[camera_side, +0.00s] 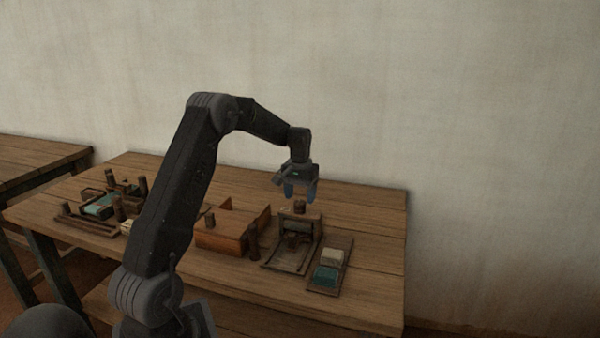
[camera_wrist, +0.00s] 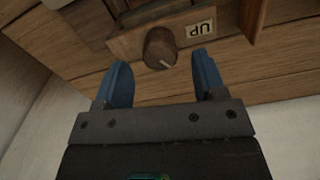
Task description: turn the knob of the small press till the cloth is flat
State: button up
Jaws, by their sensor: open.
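The small press (camera_side: 293,245) is a dark wooden frame on the table, right of centre in the side view. Its round wooden knob (camera_side: 300,206) stands on top of the frame. In the wrist view the knob (camera_wrist: 160,48) has a pale mark on its face, and a label reading "UP" (camera_wrist: 200,29) sits beside it. My gripper (camera_side: 300,193) points down just above the knob, with its two blue fingers apart. In the wrist view my gripper (camera_wrist: 160,82) is open and empty, with the knob beyond the fingertips. I cannot make out the cloth in the press.
A tray (camera_side: 343,264) with a pale block (camera_side: 333,257) and a teal block (camera_side: 326,276) lies right of the press. A reddish-brown wooden box (camera_side: 222,240) stands to its left. More wooden parts crowd the table's left side. The table's right end is clear.

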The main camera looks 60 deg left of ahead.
aim_at(300, 202)
notch_tip(300, 202, up, 12)
jog(key=shift+f, duration=0.25)
jog(key=shift+d, duration=0.1)
